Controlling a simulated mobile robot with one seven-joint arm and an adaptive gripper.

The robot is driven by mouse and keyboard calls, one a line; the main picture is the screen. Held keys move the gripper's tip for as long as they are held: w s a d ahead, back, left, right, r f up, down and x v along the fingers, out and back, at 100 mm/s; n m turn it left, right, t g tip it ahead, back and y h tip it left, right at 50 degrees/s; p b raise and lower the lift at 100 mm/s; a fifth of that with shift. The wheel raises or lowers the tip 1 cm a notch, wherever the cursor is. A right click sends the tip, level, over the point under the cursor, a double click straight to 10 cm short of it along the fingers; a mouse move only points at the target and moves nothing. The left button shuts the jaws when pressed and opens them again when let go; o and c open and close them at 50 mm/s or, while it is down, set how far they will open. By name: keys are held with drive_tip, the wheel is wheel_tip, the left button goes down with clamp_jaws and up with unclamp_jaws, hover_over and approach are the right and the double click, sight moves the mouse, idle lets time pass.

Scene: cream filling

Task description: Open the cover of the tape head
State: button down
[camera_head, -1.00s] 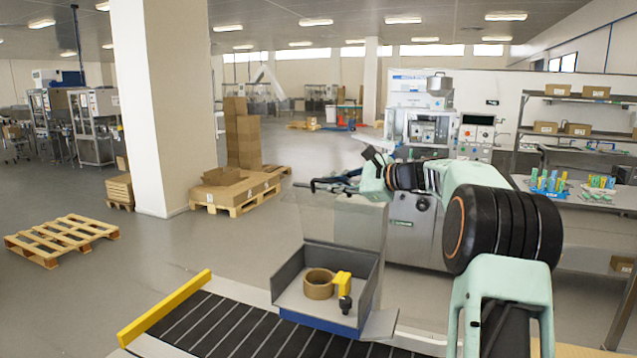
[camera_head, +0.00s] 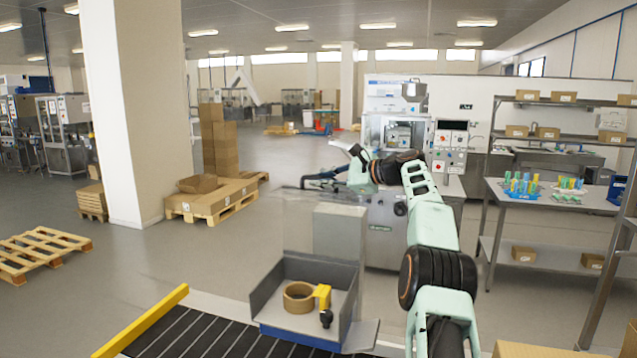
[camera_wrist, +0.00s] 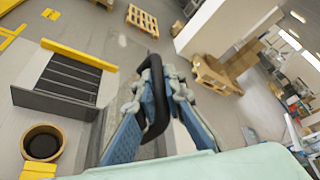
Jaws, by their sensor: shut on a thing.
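The tape head is a grey open-topped housing (camera_head: 275,279) at the conveyor's end. It holds a brown tape roll (camera_head: 299,307) and a yellow part with a black knob (camera_head: 322,297). In the wrist view the roll (camera_wrist: 27,142) is at lower left. A pale grey panel or box (camera_head: 340,236) rises behind the housing; I cannot tell whether it is the cover. My gripper (camera_head: 305,184) is above and behind the housing. In the wrist view its blue fingers (camera_wrist: 150,115) are closed around a black loop-shaped handle (camera_wrist: 158,80). What the handle joins to is hidden.
A dark ribbed conveyor (camera_head: 210,335) with a yellow side bar (camera_head: 145,320) lies in front. A steel machine (camera_head: 392,235) stands behind my arm. A pallet with cartons (camera_head: 215,202) and a pillar (camera_head: 130,110) are at left. A worktable (camera_head: 560,210) is at right.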

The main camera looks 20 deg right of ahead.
drive_tip(key=shift+w+d, duration=0.25)
drive_tip(key=shift+w, duration=0.15)
drive_tip(key=shift+d+f, duration=0.1)
drive_tip(key=c, duration=2)
unclamp_jaws()
drive_tip(key=shift+d, duration=0.15)
drive_tip(key=shift+s+d, duration=0.2)
wheel_tip(320, 180, up, 3)
hover_over(357, 197)
